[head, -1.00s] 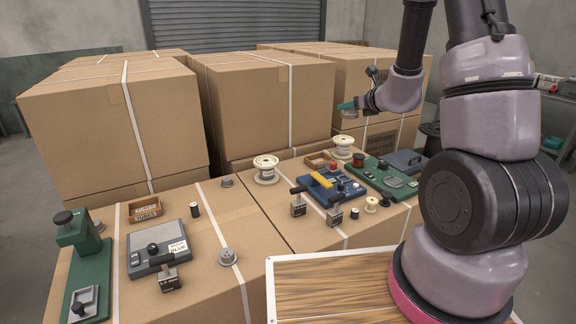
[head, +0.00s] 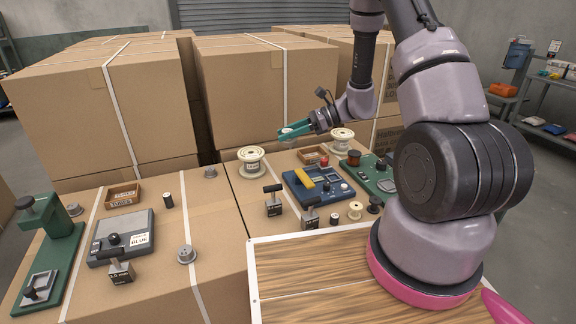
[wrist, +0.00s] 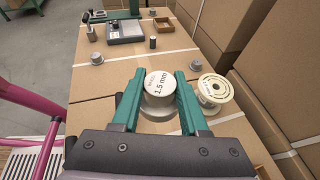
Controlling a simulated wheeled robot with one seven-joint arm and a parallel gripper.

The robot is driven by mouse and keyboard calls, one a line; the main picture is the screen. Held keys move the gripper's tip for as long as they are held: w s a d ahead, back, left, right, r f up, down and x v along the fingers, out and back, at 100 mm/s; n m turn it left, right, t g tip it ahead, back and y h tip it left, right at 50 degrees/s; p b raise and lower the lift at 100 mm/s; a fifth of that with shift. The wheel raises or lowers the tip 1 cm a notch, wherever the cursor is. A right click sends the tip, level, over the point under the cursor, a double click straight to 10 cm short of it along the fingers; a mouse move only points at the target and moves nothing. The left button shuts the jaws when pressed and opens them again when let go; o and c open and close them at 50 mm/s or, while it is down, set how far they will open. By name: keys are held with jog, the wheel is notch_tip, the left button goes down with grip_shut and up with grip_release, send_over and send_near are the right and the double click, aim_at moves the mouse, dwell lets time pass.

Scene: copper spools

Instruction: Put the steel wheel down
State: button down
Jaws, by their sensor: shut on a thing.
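My gripper (head: 286,133) is shut on a pale grey, round flanged piece, which I take as the steel wheel (wrist: 158,84). In the wrist view its round top carries a "1.5 mm" label, and a wider rim shows below between the green fingers. In the head view the wheel is small and mostly hidden by the fingers. It is held above the carton tops, right of a white spool (head: 252,162). Similar grey flanged wheels stand on the left carton: one near the front (head: 187,254), one at the back (head: 210,172).
A blue device with a yellow handle (head: 313,184), small black-handled blocks (head: 273,203) and another white spool (head: 341,140) stand on the right carton. A grey device (head: 122,238), a green press (head: 47,243) and a small wooden box (head: 123,195) stand left. Tall cartons rise behind.

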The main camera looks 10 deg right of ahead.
jog(key=s+d+f+n+g+h, duration=0.3)
jog(key=s+f+n+g+h, duration=0.45)
jog(key=n+g, duration=0.55)
jog(key=w+d+f+n+h, duration=0.2)
jog(key=d+f+n+h, duration=0.2)
jog(key=d+n+h, duration=0.75)
jog(key=w+d+n+t+h, duration=0.1)
jog(key=w+n+t+h, duration=0.4)
jog(key=w+n+h, duration=0.15)
jog(key=n+t+y, duration=0.3)
jog(key=n+t, duration=1.3)
jog(key=t, duration=0.1)
send_over(288, 164)
notch_tip(288, 164, down, 9)
jog(key=shift+w+d+f, duration=0.1)
jog(key=shift+f, duration=0.1)
